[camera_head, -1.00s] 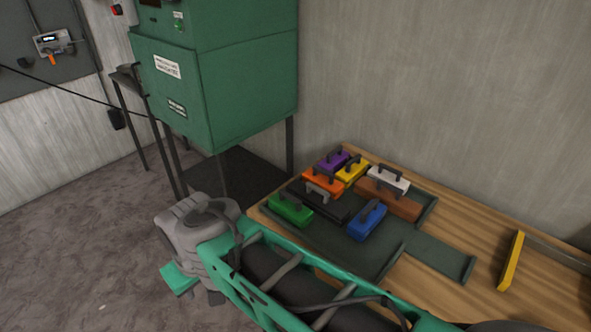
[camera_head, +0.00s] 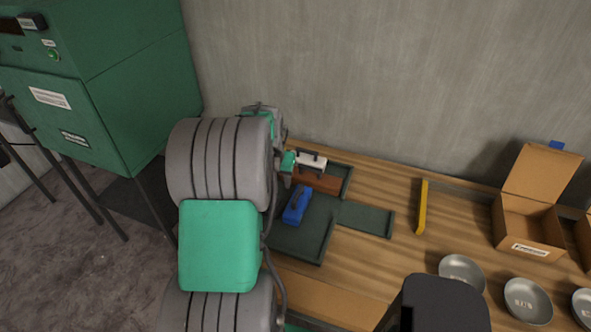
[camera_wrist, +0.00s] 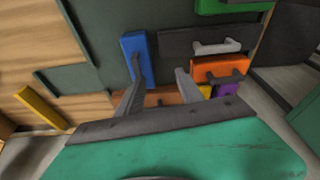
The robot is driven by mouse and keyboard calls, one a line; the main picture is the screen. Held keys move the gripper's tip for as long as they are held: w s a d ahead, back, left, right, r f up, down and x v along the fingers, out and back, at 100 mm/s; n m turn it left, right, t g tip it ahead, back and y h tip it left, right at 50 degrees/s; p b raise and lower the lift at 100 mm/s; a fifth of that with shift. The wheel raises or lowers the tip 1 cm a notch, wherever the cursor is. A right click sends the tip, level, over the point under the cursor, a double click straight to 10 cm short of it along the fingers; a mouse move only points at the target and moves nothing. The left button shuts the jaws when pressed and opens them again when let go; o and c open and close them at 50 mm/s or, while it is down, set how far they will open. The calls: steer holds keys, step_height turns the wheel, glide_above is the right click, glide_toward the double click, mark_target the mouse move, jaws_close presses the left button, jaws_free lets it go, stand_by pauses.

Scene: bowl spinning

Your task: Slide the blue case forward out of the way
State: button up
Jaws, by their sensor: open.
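The blue case (camera_head: 296,205) sits in the dark green tray (camera_head: 308,250), its handle on top, right of my arm in the head view. In the wrist view the blue case (camera_wrist: 137,48) stands upright in the picture near the upper middle. My gripper (camera_wrist: 160,77) is open, its two fingers apart with nothing between them. The left finger appears close to the blue case's handle; I cannot tell whether they touch.
In the wrist view, black (camera_wrist: 180,38), orange (camera_wrist: 220,68), green (camera_wrist: 215,5), yellow (camera_wrist: 205,91) and purple (camera_wrist: 228,89) cases lie right of the blue one. The tray's side channel (camera_head: 366,218) is empty. A yellow bar (camera_head: 422,207) lies farther right.

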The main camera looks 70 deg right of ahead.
steer(key=m, duration=0.1)
glide_toward(298, 194)
steer(key=shift+w+d+f, duration=0.15)
steer(key=shift+d+f, duration=0.05)
steer(key=shift+f, duration=0.45)
steer(key=b+x, duration=0.4)
steer(key=x, duration=0.3)
steer(key=shift+d+f, duration=0.1)
steer(key=shift+f, duration=0.1)
steer(key=shift+c, duration=0.2)
jaws_close()
steer(key=a, duration=0.3)
steer(key=a+p, duration=0.1)
steer(key=a, duration=0.4)
steer(key=shift+w+a+p, duration=0.3)
steer(key=shift+a, duration=0.05)
steer(key=shift+o, duration=0.2)
jaws_free()
steer(key=shift+d, duration=0.1)
